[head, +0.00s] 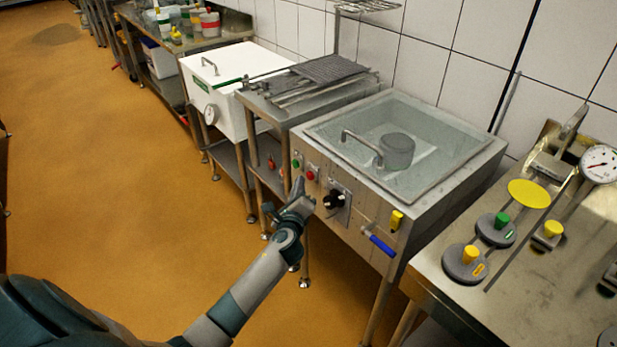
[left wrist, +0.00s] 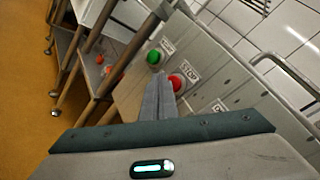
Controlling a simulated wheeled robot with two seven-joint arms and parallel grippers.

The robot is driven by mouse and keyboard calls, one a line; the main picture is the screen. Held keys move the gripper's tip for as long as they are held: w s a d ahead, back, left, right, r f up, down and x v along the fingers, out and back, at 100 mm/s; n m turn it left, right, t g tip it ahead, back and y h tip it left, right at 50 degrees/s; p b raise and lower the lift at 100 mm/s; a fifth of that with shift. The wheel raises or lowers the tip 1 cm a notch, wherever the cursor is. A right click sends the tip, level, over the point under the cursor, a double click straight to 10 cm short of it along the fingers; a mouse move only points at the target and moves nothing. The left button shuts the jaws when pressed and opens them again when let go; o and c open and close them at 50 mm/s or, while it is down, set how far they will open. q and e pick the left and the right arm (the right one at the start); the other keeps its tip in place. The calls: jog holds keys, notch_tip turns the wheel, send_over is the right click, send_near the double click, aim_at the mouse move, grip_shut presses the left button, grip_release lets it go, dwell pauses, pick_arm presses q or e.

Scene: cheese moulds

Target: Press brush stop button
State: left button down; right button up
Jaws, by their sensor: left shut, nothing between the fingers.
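The red stop button (head: 310,175) is on the front panel of the steel brush machine (head: 440,190), beside a green button (head: 296,163). In the left wrist view the red button (left wrist: 178,82) has a label reading STOP (left wrist: 190,72), and the green button (left wrist: 154,57) is up and left of it. My left gripper (head: 299,187) is shut and empty in front of the panel, just below the buttons. In the left wrist view its fingertips (left wrist: 160,80) overlap the red button's left edge. I cannot tell whether they touch it. My right gripper is not in view.
A black knob (head: 334,199) and a blue-handled valve (head: 381,245) are on the same front, right of the buttons. A white vat (head: 225,90) and a steel stand stand to the left. A bench (head: 540,290) with weights is at right. The floor in front is clear.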

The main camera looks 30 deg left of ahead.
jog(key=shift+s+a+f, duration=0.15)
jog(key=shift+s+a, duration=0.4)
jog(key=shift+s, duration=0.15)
pick_arm(q)
jog(key=shift+w+d, duration=0.15)
jog(key=shift+w, duration=0.25)
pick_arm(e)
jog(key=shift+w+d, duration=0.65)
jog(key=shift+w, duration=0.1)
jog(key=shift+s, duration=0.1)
pick_arm(q)
jog(key=shift+w, duration=0.1)
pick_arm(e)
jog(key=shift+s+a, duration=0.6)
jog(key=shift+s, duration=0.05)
